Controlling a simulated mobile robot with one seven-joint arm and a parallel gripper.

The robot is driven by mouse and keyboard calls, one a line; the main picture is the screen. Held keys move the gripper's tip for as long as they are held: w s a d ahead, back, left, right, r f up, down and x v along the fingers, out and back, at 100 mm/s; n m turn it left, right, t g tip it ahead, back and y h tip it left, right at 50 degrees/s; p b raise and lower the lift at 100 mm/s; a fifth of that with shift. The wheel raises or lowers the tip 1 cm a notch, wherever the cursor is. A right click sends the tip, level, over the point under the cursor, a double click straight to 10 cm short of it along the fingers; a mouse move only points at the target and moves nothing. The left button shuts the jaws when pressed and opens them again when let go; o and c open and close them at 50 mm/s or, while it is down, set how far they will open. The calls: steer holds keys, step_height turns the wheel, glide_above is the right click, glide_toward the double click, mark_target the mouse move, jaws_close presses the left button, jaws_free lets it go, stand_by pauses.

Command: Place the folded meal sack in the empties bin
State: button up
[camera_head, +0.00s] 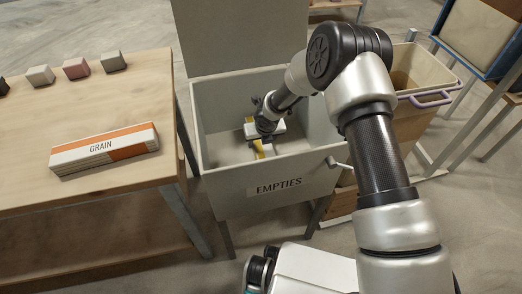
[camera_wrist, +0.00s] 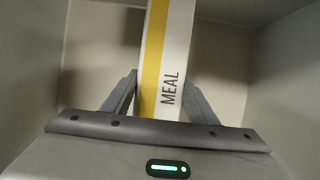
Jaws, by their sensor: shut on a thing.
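The empties bin (camera_head: 262,202) is a grey open box on legs with an "EMPTIES" label on its front and its lid raised at the back. My gripper (camera_wrist: 158,100) is down inside the bin, shut on the folded meal sack (camera_wrist: 175,60), a white pack with a yellow stripe and the word "MEAL". In the head view, my arm hides much of the sack, and only bits of white and yellow (camera_head: 259,148) show inside the bin. I cannot tell whether the sack touches the bin floor. Bin walls surround it in the wrist view.
A wooden table (camera_head: 110,200) stands left of the bin, with a folded grain sack (camera_head: 104,149) and several small blocks (camera_head: 76,68) on it. A tan container with a purple handle (camera_head: 430,98) stands at the right, close to my arm. A blue-framed rack is at the far right.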

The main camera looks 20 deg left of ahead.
mark_target(261, 146)
steer(key=shift+f+b, duration=0.5)
steer(key=shift+f, duration=1.15)
steer(key=shift+f, duration=0.2)
steer(key=o, duration=1.1)
steer(key=shift+r, duration=0.1)
